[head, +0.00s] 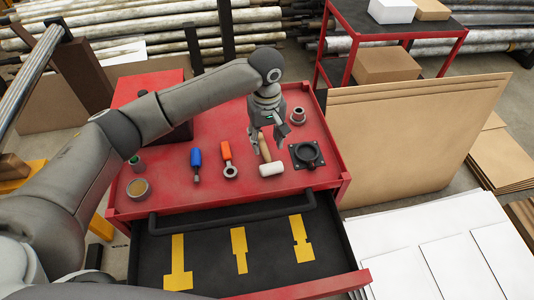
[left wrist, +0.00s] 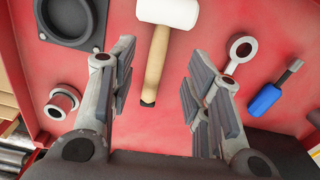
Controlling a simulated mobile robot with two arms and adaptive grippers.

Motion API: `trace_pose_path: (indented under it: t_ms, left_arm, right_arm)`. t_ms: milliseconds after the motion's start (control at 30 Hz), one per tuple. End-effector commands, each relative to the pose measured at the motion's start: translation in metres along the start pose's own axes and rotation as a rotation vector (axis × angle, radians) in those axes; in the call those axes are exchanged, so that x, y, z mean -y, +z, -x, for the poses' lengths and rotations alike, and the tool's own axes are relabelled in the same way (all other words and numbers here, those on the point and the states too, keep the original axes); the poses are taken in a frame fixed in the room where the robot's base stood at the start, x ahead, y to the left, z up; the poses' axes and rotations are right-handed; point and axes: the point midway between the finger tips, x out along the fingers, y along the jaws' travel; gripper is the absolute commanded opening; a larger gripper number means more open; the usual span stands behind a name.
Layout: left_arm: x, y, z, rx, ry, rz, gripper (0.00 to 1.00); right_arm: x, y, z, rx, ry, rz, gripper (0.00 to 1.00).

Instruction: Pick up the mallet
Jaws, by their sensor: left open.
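The mallet (head: 270,168) has a white head and a light wooden handle with a dark end. It lies on the red top of the tool cart (head: 225,185), its head toward the open drawer. In the left wrist view the mallet (left wrist: 157,62) lies with its handle between the two fingers. My left gripper (head: 266,145) is open above the handle, its fingers apart on either side; the gripper (left wrist: 160,95) holds nothing. The contact between fingers and cart top cannot be judged. My right gripper is not in view.
An orange-handled ring wrench (head: 228,160) and a blue screwdriver (head: 196,163) lie left of the mallet. A black square fitting (head: 307,155) is at its right, a metal bushing (head: 298,116) behind. The open drawer (head: 208,260) has yellow tool shapes. Cardboard sheets (head: 415,140) stand at right.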

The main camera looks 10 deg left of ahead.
Motion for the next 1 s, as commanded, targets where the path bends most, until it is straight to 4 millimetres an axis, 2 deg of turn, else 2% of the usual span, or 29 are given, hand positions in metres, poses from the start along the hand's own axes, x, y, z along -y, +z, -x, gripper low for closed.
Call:
trace_pose_path:
  t_ms: [167, 400, 567, 767, 867, 1000]
  left_arm:
    - [0.0, 0.0, -0.013, 0.0, 0.001, 0.0, 0.45]
    - [0.002, 0.004, -0.048, 0.001, -0.001, 0.0, 0.45]
    - [0.002, 0.004, -0.061, -0.001, 0.0, 0.0, 0.45]
    - [0.002, 0.004, -0.062, -0.001, 0.001, -0.001, 0.45]
    - [0.002, 0.004, -0.062, -0.001, 0.001, -0.001, 0.36]
    - [0.002, 0.004, -0.062, -0.001, 0.001, -0.001, 0.18]
  right_arm:
    - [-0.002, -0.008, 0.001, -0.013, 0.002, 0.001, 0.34]
    - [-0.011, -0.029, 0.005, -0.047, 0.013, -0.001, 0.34]
    - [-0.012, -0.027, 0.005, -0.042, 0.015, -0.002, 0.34]
    - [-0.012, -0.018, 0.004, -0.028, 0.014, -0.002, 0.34]
    - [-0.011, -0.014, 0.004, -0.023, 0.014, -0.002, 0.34]
    - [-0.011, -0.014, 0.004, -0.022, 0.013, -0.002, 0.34]
